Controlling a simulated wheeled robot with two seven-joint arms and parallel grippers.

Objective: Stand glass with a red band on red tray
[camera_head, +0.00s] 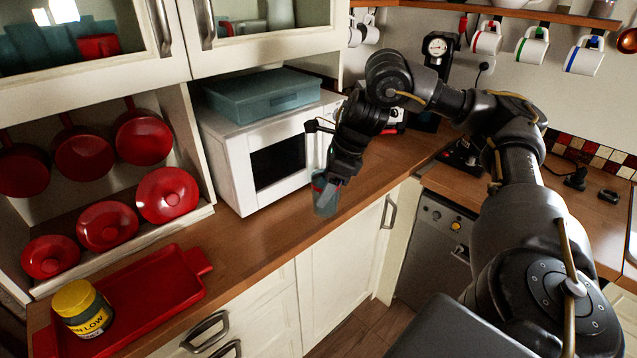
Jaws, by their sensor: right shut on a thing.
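The glass with a red band (325,203) is upright at the wooden counter, in front of the white microwave. My right gripper (328,183) is shut on it from above and hides part of its rim and band. I cannot tell whether the glass touches the counter or hangs just above it. The red tray (163,286) lies on the counter at the lower left, well apart from the glass. My left gripper does not show.
A jar with a yellow lid (83,308) stands on the tray's left part; the tray's right part is bare. The white microwave (262,150) carries a teal box (262,94). Red pans and lids (167,195) fill the shelves at left. Counter (250,238) between tray and glass is clear.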

